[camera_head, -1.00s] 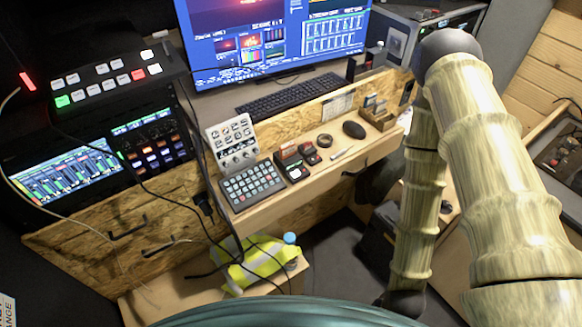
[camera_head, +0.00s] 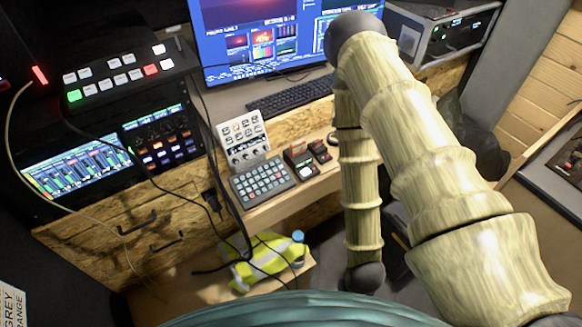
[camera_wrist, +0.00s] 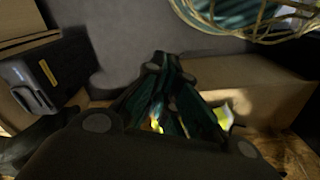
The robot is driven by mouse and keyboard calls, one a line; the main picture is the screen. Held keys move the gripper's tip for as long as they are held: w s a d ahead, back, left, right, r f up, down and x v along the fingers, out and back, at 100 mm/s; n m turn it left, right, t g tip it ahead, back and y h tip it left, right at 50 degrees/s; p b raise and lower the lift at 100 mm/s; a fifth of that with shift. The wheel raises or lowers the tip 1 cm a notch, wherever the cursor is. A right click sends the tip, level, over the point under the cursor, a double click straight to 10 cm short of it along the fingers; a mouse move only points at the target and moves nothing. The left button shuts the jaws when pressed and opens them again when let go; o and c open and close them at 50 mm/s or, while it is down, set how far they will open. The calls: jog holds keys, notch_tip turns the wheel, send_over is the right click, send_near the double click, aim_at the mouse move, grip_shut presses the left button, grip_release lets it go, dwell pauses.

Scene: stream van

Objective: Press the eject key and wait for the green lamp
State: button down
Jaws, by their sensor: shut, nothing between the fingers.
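Two small dark card-reader-like devices stand on the desk in the head view. The nearer device (camera_head: 301,160) has a reddish-brown top and a pale key on its front. The smaller device (camera_head: 320,150) beside it has red on it. I cannot read any label, so I cannot tell which key is the eject key. I see no lit green lamp on either device. My gripper (camera_wrist: 165,63) shows in the wrist view, its dark fingers closed together and empty, over the floor area. In the head view my gripper is not clearly seen. The devices do not show in the wrist view.
A keypad (camera_head: 262,182) and a tilted knob panel (camera_head: 243,138) stand left of the devices. A switcher (camera_head: 118,75) with a green-lit key is farther left. Cables hang in front.

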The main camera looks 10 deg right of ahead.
jog(key=shift+w, duration=0.1)
notch_tip(320, 180, up, 32)
jog(key=n, duration=2.2)
send_over(302, 175)
jog(key=shift+f, duration=0.2)
jog(key=shift+f+p, duration=2.45)
jog(key=shift+f, duration=4.4)
